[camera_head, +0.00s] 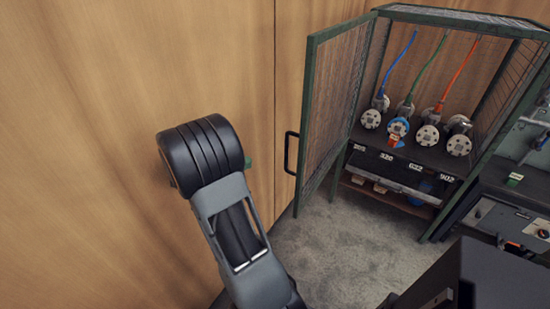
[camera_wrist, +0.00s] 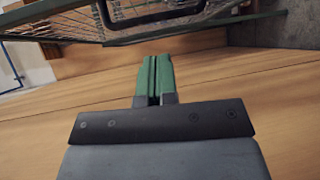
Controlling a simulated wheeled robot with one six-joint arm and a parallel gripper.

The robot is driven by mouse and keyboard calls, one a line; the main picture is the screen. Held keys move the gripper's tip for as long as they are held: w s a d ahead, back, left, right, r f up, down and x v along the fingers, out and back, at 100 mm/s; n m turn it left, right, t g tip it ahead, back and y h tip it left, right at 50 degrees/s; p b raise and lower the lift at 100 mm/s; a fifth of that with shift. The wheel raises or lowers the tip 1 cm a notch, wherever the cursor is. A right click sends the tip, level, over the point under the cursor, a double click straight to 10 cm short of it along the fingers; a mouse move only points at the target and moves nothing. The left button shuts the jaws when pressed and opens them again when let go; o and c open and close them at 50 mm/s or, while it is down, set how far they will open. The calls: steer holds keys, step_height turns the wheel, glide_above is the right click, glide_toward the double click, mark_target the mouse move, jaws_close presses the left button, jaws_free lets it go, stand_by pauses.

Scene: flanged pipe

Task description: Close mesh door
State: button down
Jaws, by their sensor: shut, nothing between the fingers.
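The mesh door (camera_head: 330,105) has a green frame and stands swung open on the left side of the cabinet (camera_head: 470,25). Its black handle (camera_head: 290,152) is on the door's free edge, near the wooden wall. In the wrist view the mesh door (camera_wrist: 60,28) crosses the top, with part of its handle (camera_wrist: 105,14) at the upper edge. My gripper (camera_wrist: 155,62) has its green fingers shut together with nothing between them. It is beside the wooden wall, apart from the door. In the head view my arm hides most of the gripper.
The cabinet holds several flanged pipes (camera_head: 400,127) with coloured hoses above a numbered shelf. A wooden wall (camera_head: 120,100) runs close along the left. A workbench (camera_head: 520,190) with tools stands at the right. Grey floor (camera_head: 340,245) is clear in front of the cabinet.

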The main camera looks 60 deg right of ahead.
steer(key=s+d+h+p, duration=0.1)
steer(key=s+d, duration=0.3)
steer(key=d, duration=0.6)
steer(key=shift+s+d+f+h, duration=0.15)
steer(key=shift+s+f+h, duration=0.15)
